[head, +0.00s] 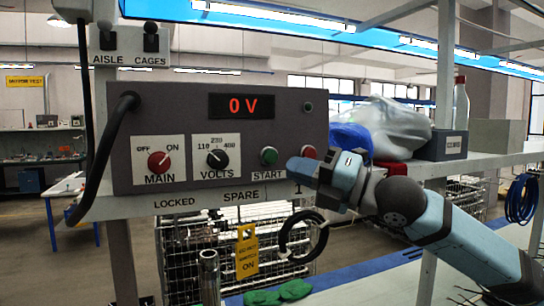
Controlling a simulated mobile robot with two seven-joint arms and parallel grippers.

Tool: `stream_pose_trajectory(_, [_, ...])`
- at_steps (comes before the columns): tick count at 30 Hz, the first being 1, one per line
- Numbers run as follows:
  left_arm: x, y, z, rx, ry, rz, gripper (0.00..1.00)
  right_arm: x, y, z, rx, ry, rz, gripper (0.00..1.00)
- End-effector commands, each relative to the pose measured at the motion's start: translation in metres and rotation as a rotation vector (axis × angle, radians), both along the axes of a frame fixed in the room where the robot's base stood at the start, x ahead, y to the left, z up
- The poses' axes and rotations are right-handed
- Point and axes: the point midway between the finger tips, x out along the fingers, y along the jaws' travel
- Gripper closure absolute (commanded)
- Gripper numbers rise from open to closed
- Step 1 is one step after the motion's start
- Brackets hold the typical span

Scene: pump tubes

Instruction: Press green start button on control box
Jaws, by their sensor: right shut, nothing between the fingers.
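The grey control box (215,105) hangs on the frame at the left, its display (241,106) reading 0 V. Its green start button (269,155) sits above the START label and is uncovered. A red button (308,152) is to its right. The red MAIN knob (159,161) sits below OFF and ON; its exact setting is hard to read. My right gripper (298,165) is shut and empty, its tip just right of and slightly below the green button in the picture. I cannot tell the gap in depth. My left gripper is out of view.
A VOLTS knob (217,159) is left of the start button. A black cable (105,155) loops along the box's left side. Right of the box, the shelf holds a clear bag (395,125), a dark bin (442,146) and a bottle (460,105). A yellow tag (246,254) hangs below.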

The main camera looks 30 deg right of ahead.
Motion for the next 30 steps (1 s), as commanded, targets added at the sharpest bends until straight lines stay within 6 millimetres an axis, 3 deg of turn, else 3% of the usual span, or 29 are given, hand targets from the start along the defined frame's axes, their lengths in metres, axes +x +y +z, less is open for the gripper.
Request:
stream_pose_trajectory(15, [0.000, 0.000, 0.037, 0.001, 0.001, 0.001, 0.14, 0.067, -0.004, 0.005, 0.001, 0.002, 0.000, 1.00])
stream_pose_trajectory(30, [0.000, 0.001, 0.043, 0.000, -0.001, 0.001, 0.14, 0.076, -0.004, 0.000, 0.001, 0.001, 0.000, 1.00])
